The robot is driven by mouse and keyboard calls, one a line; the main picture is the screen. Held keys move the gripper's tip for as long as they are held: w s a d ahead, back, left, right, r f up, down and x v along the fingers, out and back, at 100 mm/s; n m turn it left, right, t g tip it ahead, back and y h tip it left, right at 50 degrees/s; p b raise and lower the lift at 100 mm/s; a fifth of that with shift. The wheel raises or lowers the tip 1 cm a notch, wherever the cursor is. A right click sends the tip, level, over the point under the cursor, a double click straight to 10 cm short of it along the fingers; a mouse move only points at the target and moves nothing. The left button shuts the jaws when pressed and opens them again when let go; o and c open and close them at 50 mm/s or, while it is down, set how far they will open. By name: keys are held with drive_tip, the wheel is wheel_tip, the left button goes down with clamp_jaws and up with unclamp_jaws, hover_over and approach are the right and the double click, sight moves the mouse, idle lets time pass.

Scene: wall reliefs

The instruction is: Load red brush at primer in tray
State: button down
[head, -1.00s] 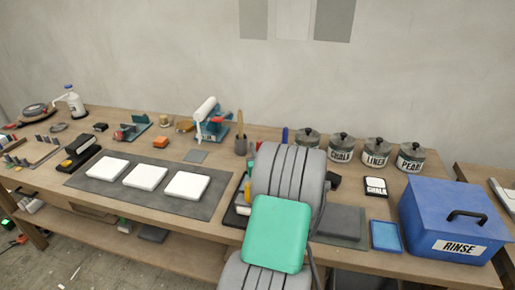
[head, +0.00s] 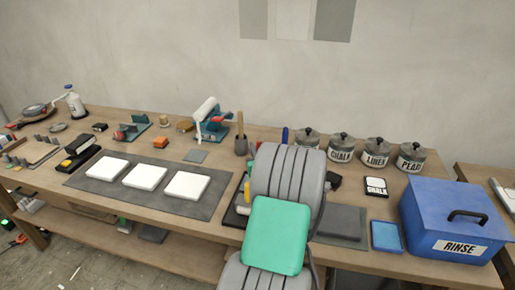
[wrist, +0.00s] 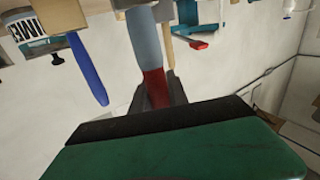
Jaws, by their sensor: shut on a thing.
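My gripper (wrist: 158,95) shows in the wrist view, shut on the red handle (wrist: 155,88) of what looks like the red brush. A grey-blue part (wrist: 145,38) extends from the red part toward the top of the picture. Its tip is not clear. In the head view, my own arm hides the gripper and brush. I cannot identify the primer tray for certain. A dark tray-like thing with white on it (head: 234,215) is partly hidden left of my arm, and a small blue square tray (head: 386,237) lies right of it.
Several lidded jars (head: 341,148) stand along the back right. A large blue rinse box (head: 455,215) stands at the right end. White tiles (head: 146,177) lie on a grey mat (head: 87,182). A pot with wooden handles (head: 241,146) stands behind my arm.

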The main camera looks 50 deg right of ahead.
wheel_tip(320, 180, up, 7)
drive_tip(key=p, duration=0.2)
drive_tip(key=shift+f+p, duration=0.15)
drive_tip(key=shift+p, duration=0.25)
